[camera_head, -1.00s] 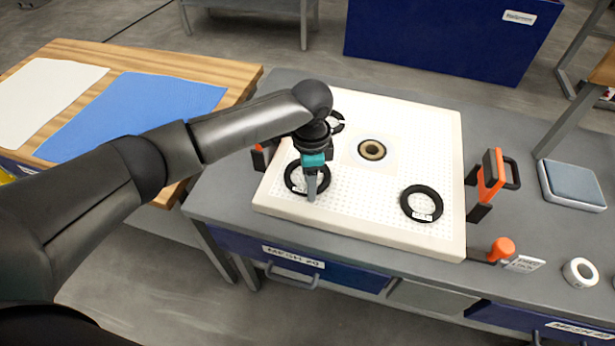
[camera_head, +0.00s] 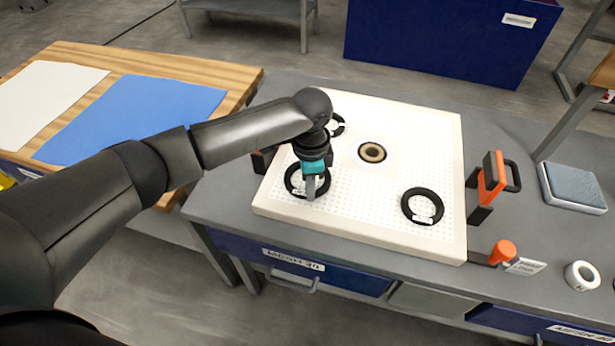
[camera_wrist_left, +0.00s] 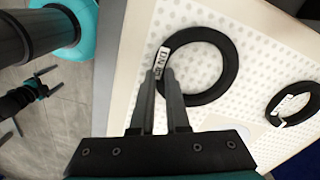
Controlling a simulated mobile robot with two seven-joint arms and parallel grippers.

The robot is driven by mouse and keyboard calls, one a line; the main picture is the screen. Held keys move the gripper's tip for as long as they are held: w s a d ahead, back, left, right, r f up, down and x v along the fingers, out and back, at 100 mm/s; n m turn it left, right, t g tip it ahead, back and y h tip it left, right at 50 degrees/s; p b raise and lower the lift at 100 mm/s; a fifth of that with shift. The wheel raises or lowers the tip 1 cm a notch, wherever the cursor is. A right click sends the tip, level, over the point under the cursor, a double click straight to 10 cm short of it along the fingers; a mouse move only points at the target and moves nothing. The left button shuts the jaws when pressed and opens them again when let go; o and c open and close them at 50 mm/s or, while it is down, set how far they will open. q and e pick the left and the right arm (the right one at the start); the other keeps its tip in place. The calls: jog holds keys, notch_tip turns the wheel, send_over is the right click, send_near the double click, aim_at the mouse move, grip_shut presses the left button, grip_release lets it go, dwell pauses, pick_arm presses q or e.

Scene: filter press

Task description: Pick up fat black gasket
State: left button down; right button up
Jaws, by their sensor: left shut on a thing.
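Three black ring gaskets lie on a white perforated board. My left gripper (camera_head: 311,190) is at the front-left gasket (camera_head: 289,180), pointing down. In the left wrist view its two narrow fingers (camera_wrist_left: 162,76) are close together, shut on the labelled side of that gasket (camera_wrist_left: 232,62). The gasket lies flat, with no clear gap from the board. A second gasket (camera_head: 407,208) with a white label lies at the board's right. A third gasket (camera_head: 341,124) is behind the gripper, partly hidden by my arm. I cannot tell clearly which ring is thickest.
The white board (camera_head: 350,235) sits on a grey workbench (camera_head: 520,220). A round port (camera_head: 372,152) is at its middle. An orange-and-black clamp (camera_head: 490,180) stands at its right edge, near an orange knob (camera_head: 502,249). A wooden table (camera_head: 235,75) is on the left.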

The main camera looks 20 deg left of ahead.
dwell(0.4)
pick_arm(q)
notch_tip(320, 180, up, 20)
jog(key=p, duration=0.4)
